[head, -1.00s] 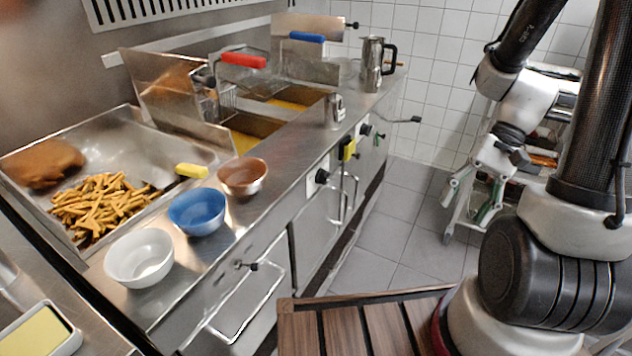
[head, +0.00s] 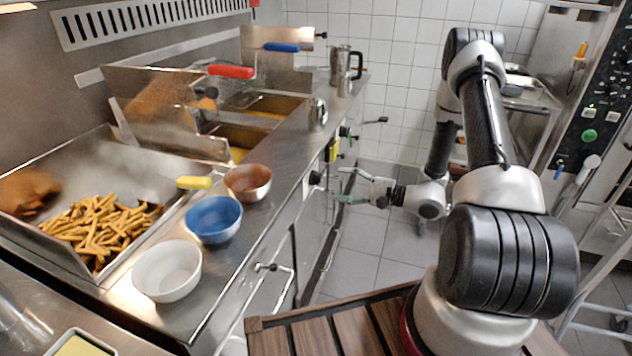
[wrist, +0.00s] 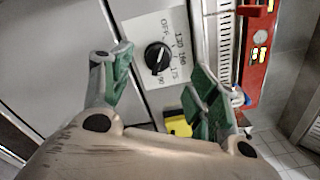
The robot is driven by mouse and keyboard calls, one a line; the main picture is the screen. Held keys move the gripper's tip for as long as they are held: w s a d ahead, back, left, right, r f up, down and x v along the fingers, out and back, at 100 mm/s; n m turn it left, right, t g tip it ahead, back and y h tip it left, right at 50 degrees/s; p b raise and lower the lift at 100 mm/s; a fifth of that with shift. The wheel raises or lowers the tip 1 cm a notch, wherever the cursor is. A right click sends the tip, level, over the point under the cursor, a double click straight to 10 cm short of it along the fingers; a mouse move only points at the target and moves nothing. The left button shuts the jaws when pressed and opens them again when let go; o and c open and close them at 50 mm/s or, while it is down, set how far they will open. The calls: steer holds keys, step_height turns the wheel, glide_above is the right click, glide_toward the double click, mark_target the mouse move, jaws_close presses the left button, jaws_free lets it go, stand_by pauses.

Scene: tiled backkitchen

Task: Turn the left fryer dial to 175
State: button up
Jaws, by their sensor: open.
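The left fryer dial (head: 315,178) is a black knob on a white plate on the fryer front. In the wrist view the dial (wrist: 157,60) sits between my finger lines, with OFF and numbers printed around it, 175 among them. I cannot tell surely which mark its pale pointer faces. My gripper (head: 341,184) is open and empty, just right of the dial in the head view and facing the front panel. In the wrist view its green-padded fingers (wrist: 160,68) are spread to either side of the knob, with no clear contact.
A yellow piece (head: 333,150) and another dial (head: 345,132) are farther along the front. A red bar (wrist: 258,50) shows at right in the wrist view. Bowls (head: 213,218) and a steel jug (head: 341,64) stand on the counter. The floor aisle is clear.

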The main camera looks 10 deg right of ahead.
mark_target(322, 180)
steer(key=x, duration=0.7)
steer(key=shift+w+a, duration=0.15)
steer(key=shift+a, duration=0.2)
steer(key=c, duration=1)
steer(key=shift+o, duration=0.2)
